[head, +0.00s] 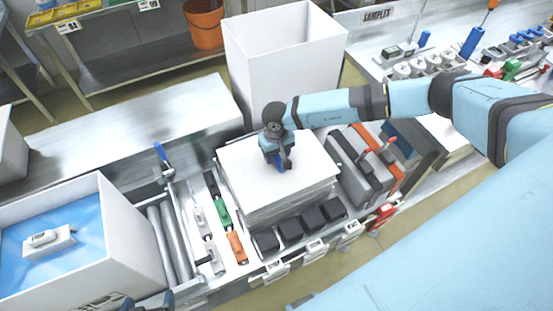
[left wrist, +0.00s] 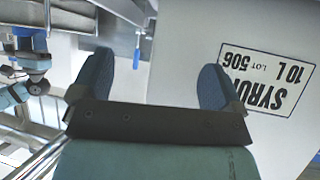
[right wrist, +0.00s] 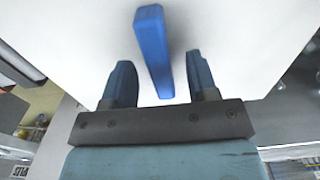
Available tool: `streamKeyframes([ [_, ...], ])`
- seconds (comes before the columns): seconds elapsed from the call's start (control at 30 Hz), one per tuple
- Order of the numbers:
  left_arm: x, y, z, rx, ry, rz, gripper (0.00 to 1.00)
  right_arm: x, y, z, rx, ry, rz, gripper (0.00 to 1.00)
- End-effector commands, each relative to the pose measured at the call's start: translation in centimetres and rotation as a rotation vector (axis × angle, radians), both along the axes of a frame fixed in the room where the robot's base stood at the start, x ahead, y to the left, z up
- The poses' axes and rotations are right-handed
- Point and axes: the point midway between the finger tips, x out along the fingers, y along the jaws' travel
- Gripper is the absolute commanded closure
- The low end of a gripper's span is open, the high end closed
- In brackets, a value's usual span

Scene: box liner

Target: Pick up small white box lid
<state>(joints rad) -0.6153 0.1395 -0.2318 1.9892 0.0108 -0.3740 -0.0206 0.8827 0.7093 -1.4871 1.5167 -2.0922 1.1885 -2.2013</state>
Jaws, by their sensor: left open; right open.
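A flat white lid-like panel (head: 305,165) lies on top of a stack of white sheets in the middle of the head view. A blue upright handle (right wrist: 152,40) stands on the white surface (right wrist: 240,40) in the right wrist view. My right gripper (head: 280,160) is over the panel. Its open fingers (right wrist: 159,72) are on either side of the handle, with gaps, and do not grip it. My left gripper (head: 148,303) is at the bottom edge of the head view, mostly cut off. In the left wrist view (left wrist: 155,75) it is open and empty beside a labelled white box wall.
An open white box (head: 130,235) with a blue liner (head: 85,215) stands at left, a small labelled white item (head: 48,242) inside. A tall open white box (head: 285,60) stands behind the stack. Metal rollers (head: 170,240) and colored tools (head: 222,212) lie between box and stack.

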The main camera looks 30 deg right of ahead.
Motion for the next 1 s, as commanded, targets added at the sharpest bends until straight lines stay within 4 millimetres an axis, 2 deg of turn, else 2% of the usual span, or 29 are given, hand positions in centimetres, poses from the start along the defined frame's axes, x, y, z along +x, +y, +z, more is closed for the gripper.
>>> streamKeyframes([
  [0.13, 0.10, 0.21, 0.40, 0.001, -0.004, 0.003, 0.07, -0.04, -0.05, -1.27, -0.001, 0.001, 0.000, 0.47],
  [0.37, 0.11, 0.21, 0.35, 0.001, -0.004, 0.005, 0.07, -0.01, -0.05, -1.40, -0.001, -0.001, 0.000, 0.47],
  [0.6, 0.04, 0.08, 0.33, -0.001, -0.002, 0.004, 0.07, -0.01, -0.04, -1.37, 0.000, 0.000, 0.000, 1.00],
  [1.0, -0.02, -0.08, 0.24, -0.003, -0.001, 0.002, 0.07, 0.05, -0.01, -0.82, 0.001, -0.001, 0.000, 1.00],
])
